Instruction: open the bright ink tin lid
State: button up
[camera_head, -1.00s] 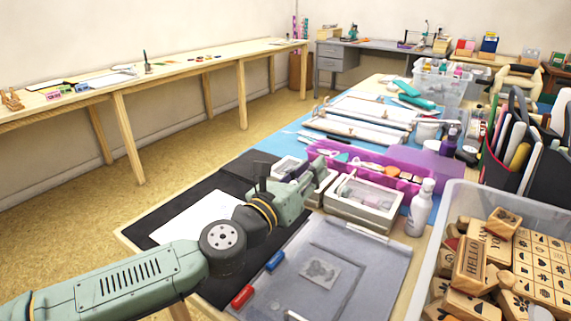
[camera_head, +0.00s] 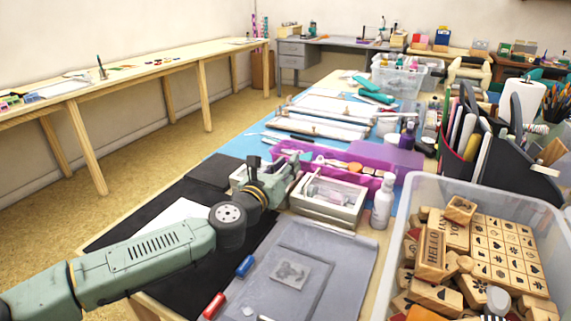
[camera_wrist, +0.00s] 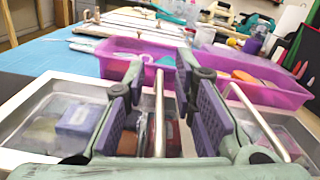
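Two pale tins with clear lids stand side by side. In the head view the right tin (camera_head: 312,209) is plain to see, and the left tin (camera_head: 237,177) is partly hidden behind my gripper (camera_head: 284,178). In the wrist view the left tin (camera_wrist: 22,143) shows blue and brown blocks under its lid, and the right tin (camera_wrist: 285,118) is partly cut off. I cannot tell which is the bright one. My gripper (camera_wrist: 165,110) is open, with purple pads on either side of an upright-looking metal bar handle (camera_wrist: 159,112). I see no contact with the bar. Both lids look closed.
A purple tray (camera_head: 290,149) with small items lies just behind the tins. A white bottle (camera_head: 383,202) stands right of them. A clear bin (camera_head: 395,225) of wooden stamps is at the right. A grey mat (camera_head: 345,262) with red and blue markers lies in front.

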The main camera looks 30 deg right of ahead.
jog(key=shift+c, duration=0.2)
grip_shut()
dwell(0.7)
